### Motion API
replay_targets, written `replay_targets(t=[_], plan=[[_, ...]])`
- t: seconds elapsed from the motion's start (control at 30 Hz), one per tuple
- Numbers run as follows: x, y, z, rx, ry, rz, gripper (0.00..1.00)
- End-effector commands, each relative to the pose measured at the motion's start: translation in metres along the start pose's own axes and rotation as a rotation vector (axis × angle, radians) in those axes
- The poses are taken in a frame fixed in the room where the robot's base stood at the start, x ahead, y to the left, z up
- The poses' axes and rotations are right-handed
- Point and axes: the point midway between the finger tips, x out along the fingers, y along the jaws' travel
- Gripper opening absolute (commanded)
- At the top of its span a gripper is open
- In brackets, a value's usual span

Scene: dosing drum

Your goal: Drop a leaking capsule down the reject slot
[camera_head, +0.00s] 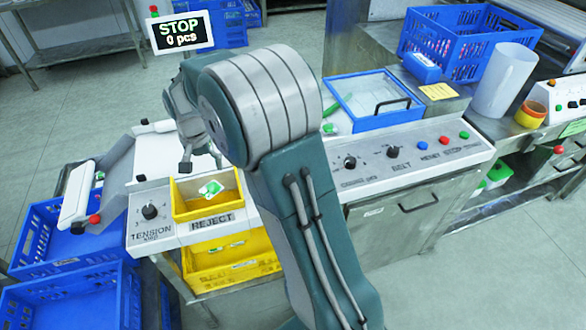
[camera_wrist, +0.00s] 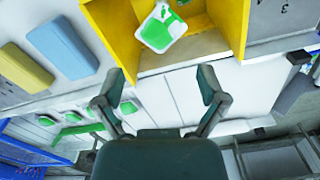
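A green-and-white capsule (camera_head: 210,188) is within the yellow-walled reject slot (camera_head: 190,214) behind the REJECT label. The wrist view also shows the capsule (camera_wrist: 160,28), apart from my fingers, inside the yellow walls (camera_wrist: 230,22); I cannot tell whether it is resting or falling. My gripper (camera_head: 200,163) is just above and behind the slot, partly hidden by my arm. In the wrist view my gripper (camera_wrist: 162,73) has its two fingers wide apart with nothing between them.
A yellow bin (camera_head: 232,262) stands below the slot. The TENSION knob (camera_head: 149,211) is left of it. A sign (camera_head: 181,31) reads STOP, 0 pcs. Blue crates (camera_head: 70,300) stand at lower left. Several green pieces (camera_wrist: 75,130) lie on the white surface.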

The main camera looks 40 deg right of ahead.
Motion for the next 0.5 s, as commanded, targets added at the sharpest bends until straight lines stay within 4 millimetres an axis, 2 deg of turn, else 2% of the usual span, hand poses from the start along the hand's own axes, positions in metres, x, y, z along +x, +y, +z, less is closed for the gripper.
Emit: replay_targets(t=[0.37, 0.5], plan=[[-0.001, 0.0, 0.0, 0.0, 0.0, 0.0, 1.0], [-0.012, 0.0, -0.001, 0.0, 0.003, -0.002, 1.0]])
